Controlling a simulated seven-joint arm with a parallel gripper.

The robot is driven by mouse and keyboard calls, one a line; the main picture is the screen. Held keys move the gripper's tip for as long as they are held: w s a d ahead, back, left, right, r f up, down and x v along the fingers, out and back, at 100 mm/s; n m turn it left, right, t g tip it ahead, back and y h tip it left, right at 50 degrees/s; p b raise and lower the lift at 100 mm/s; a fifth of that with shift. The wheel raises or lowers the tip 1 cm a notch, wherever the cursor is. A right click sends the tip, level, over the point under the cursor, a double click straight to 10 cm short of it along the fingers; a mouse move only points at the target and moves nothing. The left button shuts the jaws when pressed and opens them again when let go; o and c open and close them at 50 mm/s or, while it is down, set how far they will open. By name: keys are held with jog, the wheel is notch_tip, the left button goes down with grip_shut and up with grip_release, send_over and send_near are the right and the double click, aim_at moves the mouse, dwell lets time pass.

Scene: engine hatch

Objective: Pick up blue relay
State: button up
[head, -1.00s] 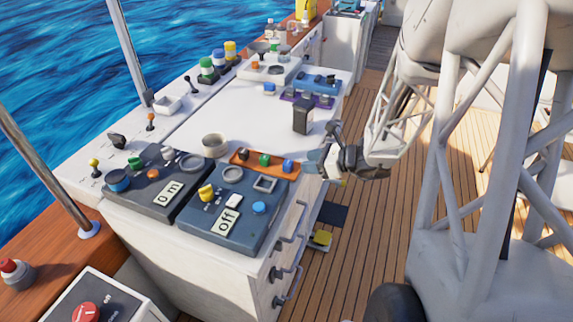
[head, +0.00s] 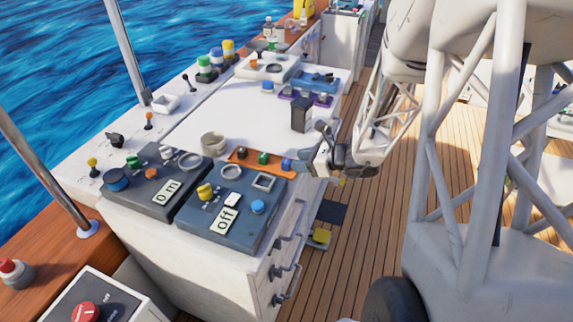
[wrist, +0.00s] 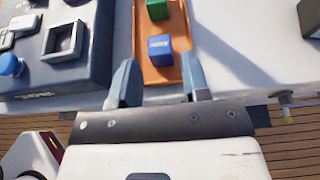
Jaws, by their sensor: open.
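The blue relay (wrist: 159,50) is a small blue block with a light label on its face. It sits at the near end of an orange tray (wrist: 150,76) in the wrist view. In the head view the blue relay (head: 287,164) is at the right end of the orange tray (head: 246,166), close to the counter edge. My gripper (wrist: 158,82) is open and empty, its two blue-grey fingers pointing toward the relay. The relay lies ahead of the gap between the fingertips, with no contact visible. In the head view my gripper (head: 304,163) is just right of the relay.
A green relay (wrist: 157,10) stands beyond the blue one in the tray. A dark panel (wrist: 62,45) with switches is left of the tray. A dark upright block (head: 301,115) stands farther back.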

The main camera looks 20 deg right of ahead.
aim_at(286, 161)
jog(key=shift+x, duration=2.6)
jog(key=c, duration=0.7)
